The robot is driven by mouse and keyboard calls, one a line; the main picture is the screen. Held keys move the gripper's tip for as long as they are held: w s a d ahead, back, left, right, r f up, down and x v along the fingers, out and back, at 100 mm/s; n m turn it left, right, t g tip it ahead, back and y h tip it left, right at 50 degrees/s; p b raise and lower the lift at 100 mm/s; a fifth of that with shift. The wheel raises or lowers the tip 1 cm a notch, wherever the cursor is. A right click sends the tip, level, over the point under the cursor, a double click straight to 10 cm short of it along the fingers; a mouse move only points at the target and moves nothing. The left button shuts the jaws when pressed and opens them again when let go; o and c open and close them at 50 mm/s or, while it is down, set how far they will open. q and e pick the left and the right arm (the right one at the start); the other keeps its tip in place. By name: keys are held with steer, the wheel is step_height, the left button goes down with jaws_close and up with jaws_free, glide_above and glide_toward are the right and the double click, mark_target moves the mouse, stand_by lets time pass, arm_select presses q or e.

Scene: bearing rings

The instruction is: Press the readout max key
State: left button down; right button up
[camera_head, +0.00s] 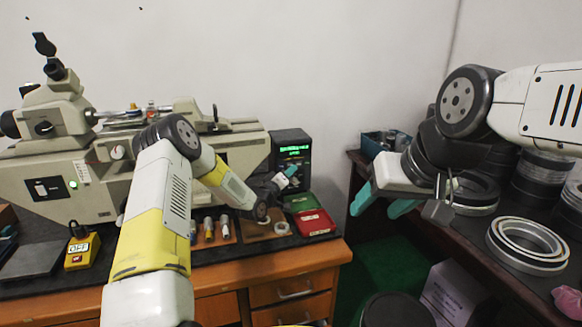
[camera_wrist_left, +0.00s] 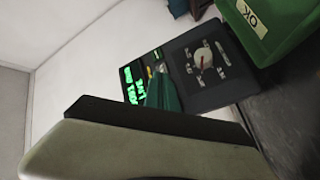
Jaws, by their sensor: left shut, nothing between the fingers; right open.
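The readout (camera_head: 291,143) is a dark upright box with a green lit display, standing at the right end of the bench. In the left wrist view its black face (camera_wrist_left: 190,85) shows green text and a round dial with a red pointer. In the left wrist view the gripper (camera_wrist_left: 163,92) covers part of the face beside the green text. Small keys show partly behind it; I cannot tell which is the max key, or whether the tips touch. My right gripper (camera_head: 383,203) is open and empty.
Green and red bins (camera_head: 313,221) sit just below the readout; the green one (camera_wrist_left: 262,25) carries an OK label. A large measuring machine (camera_head: 75,180) fills the bench's left side. Bearing rings (camera_head: 528,246) lie on the right table. A gap separates both tables.

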arm_select(q)
steer(key=shift+w, duration=0.1)
stand_by(0.6)
steer(key=shift+w+a, duration=0.15)
steer(key=shift+w, duration=0.15)
steer(key=shift+w+a, duration=0.1)
steer(key=shift+w, duration=0.2)
stand_by(0.5)
steer(key=shift+s, duration=0.15)
steer(key=shift+s+d, duration=0.25)
steer(key=shift+s, duration=0.3)
steer(key=s, duration=0.1)
steer(key=s+d, duration=0.1)
steer(key=s, duration=0.2)
steer(key=shift+s+d, duration=0.3)
steer(key=shift+s, duration=0.1)
stand_by(0.6)
